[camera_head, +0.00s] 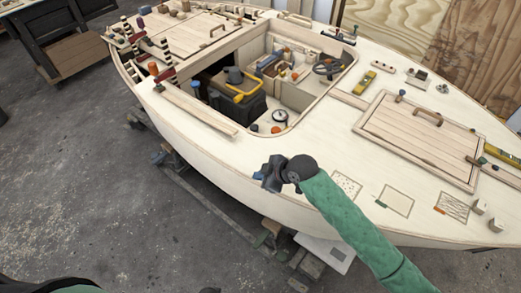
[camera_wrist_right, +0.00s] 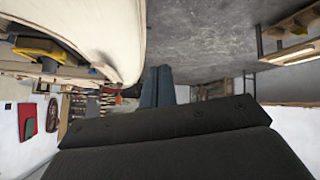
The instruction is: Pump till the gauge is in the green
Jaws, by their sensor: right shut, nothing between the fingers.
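My right gripper (camera_head: 268,173) is over the near side deck of the plywood hull, outside the cockpit opening. In the right wrist view its fingers (camera_wrist_right: 163,85) are together with nothing between them. In the cockpit well a yellow bar or handle (camera_head: 241,93) lies on a dark box (camera_head: 237,105); I cannot tell for sure that this is the pump. A small round dial-like thing with a pale face (camera_head: 279,117) sits near the cockpit's front corner. It may be the gauge, but its needle and colours are too small to read. My left gripper is not in view.
A hatch (camera_head: 420,135) with a handle lies on the deck at the right. The deck around my right gripper is mostly clear.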

